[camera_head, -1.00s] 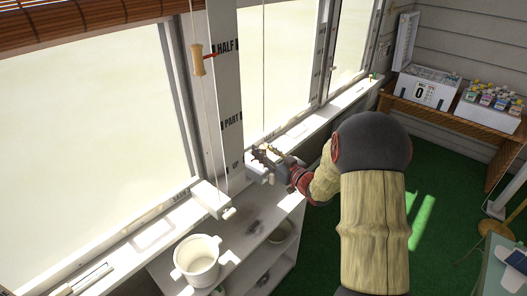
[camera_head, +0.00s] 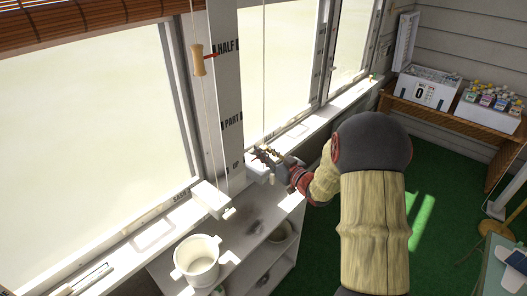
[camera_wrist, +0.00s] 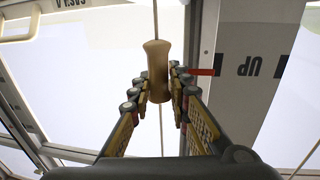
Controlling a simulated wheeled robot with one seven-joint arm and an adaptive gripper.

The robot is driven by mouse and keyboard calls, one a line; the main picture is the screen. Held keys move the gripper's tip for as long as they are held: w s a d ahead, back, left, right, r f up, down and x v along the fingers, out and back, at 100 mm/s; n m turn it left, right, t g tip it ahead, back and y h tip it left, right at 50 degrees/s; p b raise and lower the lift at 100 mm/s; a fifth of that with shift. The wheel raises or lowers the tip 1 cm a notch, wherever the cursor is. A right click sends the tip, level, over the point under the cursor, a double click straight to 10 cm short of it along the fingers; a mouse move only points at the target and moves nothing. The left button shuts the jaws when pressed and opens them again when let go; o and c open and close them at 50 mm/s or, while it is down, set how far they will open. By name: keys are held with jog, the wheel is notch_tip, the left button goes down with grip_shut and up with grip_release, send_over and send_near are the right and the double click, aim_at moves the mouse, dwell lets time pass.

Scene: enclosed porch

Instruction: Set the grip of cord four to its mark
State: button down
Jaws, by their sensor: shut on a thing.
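My gripper (camera_head: 266,156) is at the window sill in the head view, beside a thin hanging cord. In the wrist view its fingers (camera_wrist: 159,88) are shut on a tan wooden grip (camera_wrist: 157,60) threaded on that cord. A red pointer (camera_wrist: 204,72) sticks out to the right, partly hidden behind the right finger. Its tip is close to a short dark mark (camera_wrist: 220,64) beside an upside-down "UP" label (camera_wrist: 263,65) on a white post. Another wooden grip (camera_head: 198,59) hangs at the left, with its red pointer by the "HALF" label (camera_head: 226,46).
The white post (camera_head: 230,90) also carries a "PART" label (camera_head: 233,121). A white pot (camera_head: 197,262) stands on the shelf unit (camera_head: 247,262) below the sill. Green floor (camera_head: 320,250) is open between.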

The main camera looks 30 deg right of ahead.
notch_tip(320, 180, up, 40)
jog(key=p, duration=2.4)
jog(key=c, duration=1.7)
grip_release()
jog(key=shift+c, duration=0.2)
jog(key=shift+d, duration=0.1)
jog(key=s+d, duration=0.2)
jog(key=s, duration=0.9)
jog(key=shift+s, duration=0.4)
jog(key=shift+d, duration=0.1)
